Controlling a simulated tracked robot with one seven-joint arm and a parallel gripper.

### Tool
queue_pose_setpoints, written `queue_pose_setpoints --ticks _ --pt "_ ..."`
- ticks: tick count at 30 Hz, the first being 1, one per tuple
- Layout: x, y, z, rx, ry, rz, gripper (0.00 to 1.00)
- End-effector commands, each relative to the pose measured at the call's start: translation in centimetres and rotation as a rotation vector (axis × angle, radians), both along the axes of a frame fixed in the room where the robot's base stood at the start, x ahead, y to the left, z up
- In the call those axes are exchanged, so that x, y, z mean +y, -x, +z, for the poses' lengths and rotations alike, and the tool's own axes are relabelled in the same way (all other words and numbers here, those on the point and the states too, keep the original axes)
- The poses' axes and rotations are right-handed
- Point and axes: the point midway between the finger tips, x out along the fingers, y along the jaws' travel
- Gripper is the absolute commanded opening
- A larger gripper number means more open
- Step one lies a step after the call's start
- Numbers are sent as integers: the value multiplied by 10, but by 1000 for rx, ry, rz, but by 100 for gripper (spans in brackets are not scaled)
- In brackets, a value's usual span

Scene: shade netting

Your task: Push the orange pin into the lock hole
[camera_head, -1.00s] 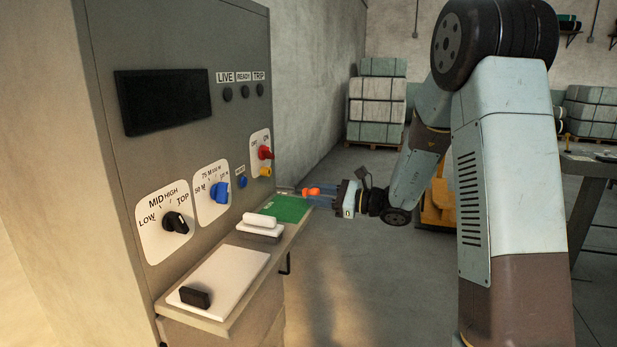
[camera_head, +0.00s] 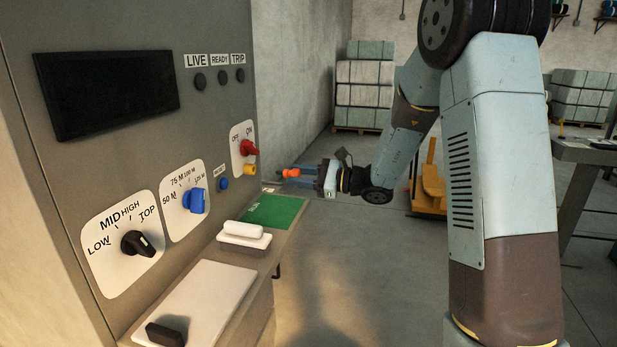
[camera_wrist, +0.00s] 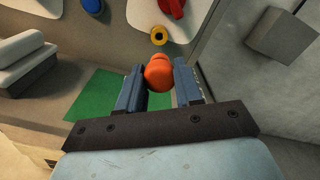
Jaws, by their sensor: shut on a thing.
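The orange pin (camera_head: 290,173) is between the fingers of my gripper (camera_head: 304,171), which is shut on it. The lock hole is the yellow ring (camera_head: 250,169) with a dark centre, low on the white OFF/ON plate under the red switch (camera_head: 248,148). In the wrist view the ring (camera_wrist: 159,36) lies straight above the pin in the picture. The pin is apart from the ring, to its right in the head view.
Below the panel, a shelf holds a green mat (camera_head: 272,211), a white block on a pad (camera_head: 243,238) and a white board with a black block (camera_head: 165,335). A black knob (camera_head: 138,243) and a blue knob (camera_head: 195,200) stick out of the panel.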

Motion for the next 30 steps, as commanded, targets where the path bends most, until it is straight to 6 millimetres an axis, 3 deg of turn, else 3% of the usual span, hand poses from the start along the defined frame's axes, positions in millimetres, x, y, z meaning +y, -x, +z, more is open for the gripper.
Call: queue_pose_setpoints --ticks 6,20,30 --pt "17 -4 0 0 0 4 0" --pt "21 -6 0 0 0 4 0" --pt "40 -12 1 0 0 4 0"
